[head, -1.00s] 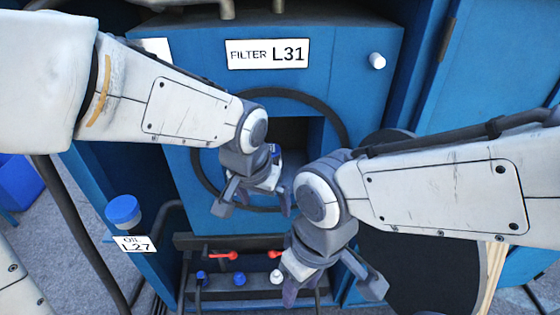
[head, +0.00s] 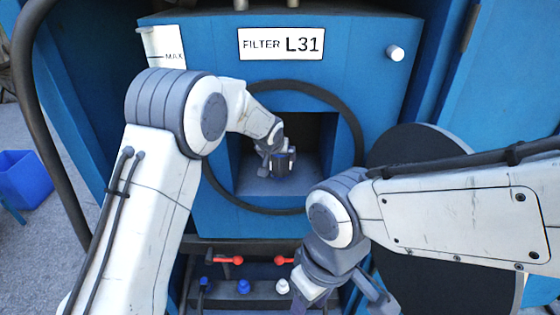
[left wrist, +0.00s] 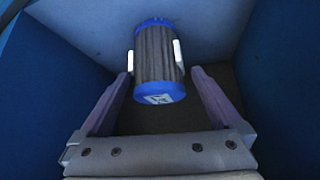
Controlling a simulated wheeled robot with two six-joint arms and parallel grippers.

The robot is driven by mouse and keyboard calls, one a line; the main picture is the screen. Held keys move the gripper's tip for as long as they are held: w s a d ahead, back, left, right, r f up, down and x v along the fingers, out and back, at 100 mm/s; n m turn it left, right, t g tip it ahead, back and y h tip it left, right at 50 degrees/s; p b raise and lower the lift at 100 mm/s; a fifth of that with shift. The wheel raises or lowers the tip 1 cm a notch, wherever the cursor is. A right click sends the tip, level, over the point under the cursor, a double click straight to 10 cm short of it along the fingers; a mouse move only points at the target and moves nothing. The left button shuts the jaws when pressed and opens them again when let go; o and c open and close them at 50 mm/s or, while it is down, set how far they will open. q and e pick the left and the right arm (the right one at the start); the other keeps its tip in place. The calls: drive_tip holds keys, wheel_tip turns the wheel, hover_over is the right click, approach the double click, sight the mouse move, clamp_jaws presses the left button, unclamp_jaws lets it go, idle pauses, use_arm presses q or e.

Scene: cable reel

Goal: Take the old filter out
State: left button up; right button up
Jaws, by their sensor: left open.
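The old filter (left wrist: 158,60) shows in the left wrist view as a pleated brown cylinder with blue ends, a white label on its near end and white pieces at its sides. It is inside the blue filter housing (head: 222,140), which is marked FILTER L31 and has a square opening. My left gripper (head: 283,166) is inside the opening. In the left wrist view its open fingers (left wrist: 161,76) lie to either side of the filter, with gaps. In the head view the gripper largely hides the filter. My right gripper (head: 340,298) is open and empty, low in front of the housing.
A black ring (head: 347,115) surrounds the opening. A large dark round cover (head: 440,275) stands at the right, behind my right arm. Below are red levers (head: 230,260) and blue and white knobs (head: 283,287). A blue bin (head: 22,178) is on the floor at left.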

use_arm(q)
drive_tip(key=shift+p+x, duration=0.6)
drive_tip(key=shift+x, duration=1.6)
drive_tip(key=shift+d, duration=0.15)
drive_tip(key=c, duration=1.4)
drive_tip(key=shift+r, duration=0.1)
drive_tip(key=shift+c, duration=0.7)
drive_tip(key=shift+w+r, duration=0.1)
